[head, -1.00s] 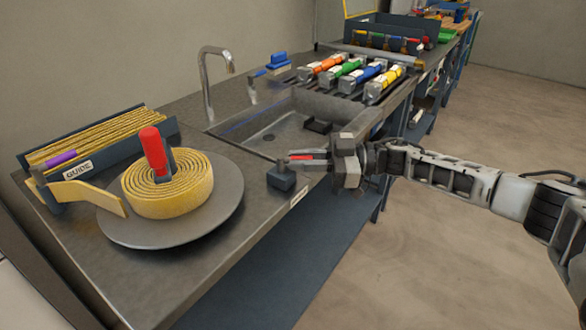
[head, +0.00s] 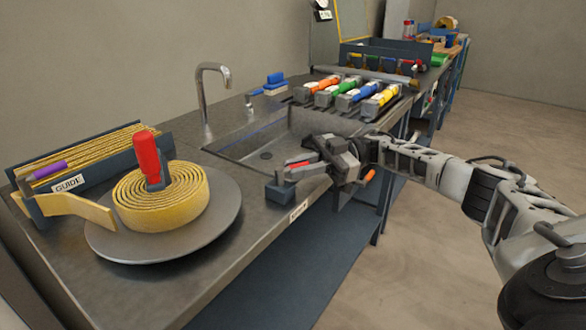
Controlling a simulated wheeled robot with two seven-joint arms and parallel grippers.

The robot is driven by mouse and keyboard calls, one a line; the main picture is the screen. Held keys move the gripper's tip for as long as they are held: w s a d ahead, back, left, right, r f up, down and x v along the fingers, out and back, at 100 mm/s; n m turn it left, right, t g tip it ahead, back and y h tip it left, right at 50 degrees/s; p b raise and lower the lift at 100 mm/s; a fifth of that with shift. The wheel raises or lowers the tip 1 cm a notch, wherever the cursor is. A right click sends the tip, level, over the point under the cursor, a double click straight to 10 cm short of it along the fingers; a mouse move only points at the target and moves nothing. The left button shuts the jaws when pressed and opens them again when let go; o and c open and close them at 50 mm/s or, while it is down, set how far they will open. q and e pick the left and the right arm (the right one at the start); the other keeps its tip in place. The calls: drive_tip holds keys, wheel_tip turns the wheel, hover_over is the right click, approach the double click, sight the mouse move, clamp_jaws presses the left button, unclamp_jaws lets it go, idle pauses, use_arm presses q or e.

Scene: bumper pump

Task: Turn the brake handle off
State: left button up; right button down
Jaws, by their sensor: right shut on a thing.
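The brake handle (head: 297,164) is a small lever with a red part, on a dark block (head: 280,189) at the front edge of the counter. A label, partly readable, is on the edge beside it. My right gripper (head: 303,160) comes in from the right and is shut on the handle, its fingers pointing left. The fingers cover most of the handle, so its exact angle is hard to tell. My left gripper is not in view.
A round grey turntable (head: 222,222) carries a coiled yellow strip (head: 190,215) and an upright red grip (head: 146,158). A sink (head: 245,152) with a tall tap (head: 202,95) lies behind my right gripper. Floor at right is clear.

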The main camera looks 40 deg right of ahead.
drive_tip(key=c, duration=1.4)
unclamp_jaws()
drive_tip(key=shift+b+v, duration=1.05)
drive_tip(key=shift+v, duration=2.75)
